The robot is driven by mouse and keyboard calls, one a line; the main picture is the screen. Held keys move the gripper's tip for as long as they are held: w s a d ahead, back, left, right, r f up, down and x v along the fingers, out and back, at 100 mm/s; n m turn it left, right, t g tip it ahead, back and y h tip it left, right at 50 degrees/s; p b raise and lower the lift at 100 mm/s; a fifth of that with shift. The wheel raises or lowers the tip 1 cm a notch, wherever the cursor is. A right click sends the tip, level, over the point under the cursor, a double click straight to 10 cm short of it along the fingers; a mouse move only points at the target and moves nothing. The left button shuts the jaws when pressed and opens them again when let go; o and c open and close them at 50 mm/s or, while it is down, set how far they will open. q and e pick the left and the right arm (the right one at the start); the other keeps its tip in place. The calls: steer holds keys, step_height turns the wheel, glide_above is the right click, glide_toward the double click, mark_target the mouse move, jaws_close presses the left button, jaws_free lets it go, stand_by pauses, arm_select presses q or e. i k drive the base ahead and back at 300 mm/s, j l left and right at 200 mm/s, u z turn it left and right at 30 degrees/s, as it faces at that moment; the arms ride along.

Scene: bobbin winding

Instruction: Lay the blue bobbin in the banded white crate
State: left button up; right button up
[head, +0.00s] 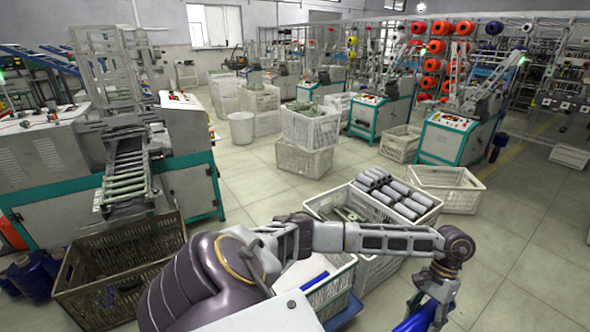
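My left arm crosses the bottom of the head view, and its gripper (431,299) points down at the lower right. It appears shut on the blue bobbin (415,319), which is partly cut off by the lower edge; the fingertips do not show clearly. A white crate (346,272) with blue showing along its edge stands below my forearm, left of the gripper; my arm hides much of it. I cannot tell whether this blue is the band. My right gripper is not in view.
A white crate (376,262) with grey bobbins (396,194) stands behind my forearm. A brown crate (95,318) and dark blue spools (32,277) are at the lower left. Other white crates (305,160) stand farther back.

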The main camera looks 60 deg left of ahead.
mark_target(296, 272)
steer(key=i+j+u, duration=0.1)
steer(key=i+u, duration=0.15)
steer(key=u, duration=0.15)
steer(key=i+u, duration=0.2)
steer(key=u, duration=0.25)
steer(key=i+l+u, duration=0.1)
steer(key=i+u, duration=0.15)
steer(key=u, duration=0.15)
steer(key=i+u, duration=0.25)
steer(key=u, duration=0.15)
steer(key=i+l+u, duration=0.2)
steer(key=u, duration=0.25)
steer(key=i+l+u, duration=0.2)
steer(key=u, duration=0.2)
